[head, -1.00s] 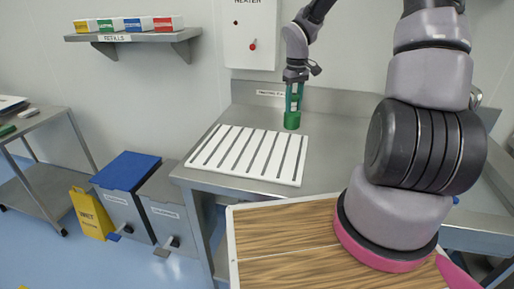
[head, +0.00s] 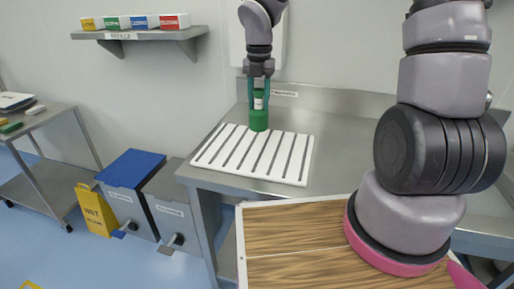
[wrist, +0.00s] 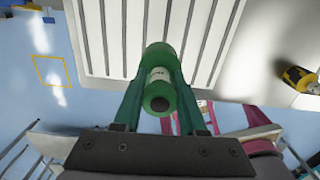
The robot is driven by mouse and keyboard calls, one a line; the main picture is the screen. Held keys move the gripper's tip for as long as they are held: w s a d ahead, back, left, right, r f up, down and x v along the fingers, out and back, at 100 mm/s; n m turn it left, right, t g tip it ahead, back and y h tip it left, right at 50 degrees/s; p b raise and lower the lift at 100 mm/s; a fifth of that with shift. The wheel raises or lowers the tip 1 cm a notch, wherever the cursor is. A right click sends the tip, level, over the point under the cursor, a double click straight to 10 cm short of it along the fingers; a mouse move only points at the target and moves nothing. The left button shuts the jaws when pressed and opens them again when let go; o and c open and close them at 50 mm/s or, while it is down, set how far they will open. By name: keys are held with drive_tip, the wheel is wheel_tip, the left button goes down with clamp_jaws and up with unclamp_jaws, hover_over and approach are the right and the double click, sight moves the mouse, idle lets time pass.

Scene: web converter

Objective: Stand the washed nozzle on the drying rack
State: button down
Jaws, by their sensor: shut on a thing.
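The nozzle is a green cylinder (head: 259,121) with a pale label band, upright in the head view. My gripper (head: 259,97) is shut on its upper part with two teal fingers. The nozzle's lower end overlaps the back edge of the drying rack, a white slotted board (head: 213,152) lying flat on the steel counter. I cannot tell whether the nozzle touches it. In the wrist view the nozzle (wrist: 160,78) sits between the fingers, its near end with a dark hole facing the camera, and the rack (wrist: 122,40) lies beyond it with its slots empty.
The steel counter (head: 345,150) is bare right of the rack. A wood-topped surface (head: 290,270) is in front. Blue-lidded and grey bins (head: 130,168) and a yellow wet-floor sign (head: 95,210) stand left. A wall shelf (head: 140,34) holds several small boxes. A yellow-black object (wrist: 298,78) shows in the wrist view.

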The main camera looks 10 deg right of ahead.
drive_tip(key=f+n, duration=0.1)
drive_tip(key=f, duration=0.2)
drive_tip(key=s+a+f+n, duration=0.1)
drive_tip(key=f+n, duration=0.1)
drive_tip(key=f, duration=0.1)
drive_tip(key=s+a+f+n, duration=0.1)
drive_tip(key=f+n, duration=0.1)
drive_tip(key=f, duration=0.1)
drive_tip(key=shift+s+a+f, duration=0.1)
drive_tip(key=shift+s+a, duration=0.05)
drive_tip(key=shift+a, duration=0.05)
drive_tip(key=shift+f, duration=0.1)
drive_tip(key=shift+c, duration=2.3)
unclamp_jaws()
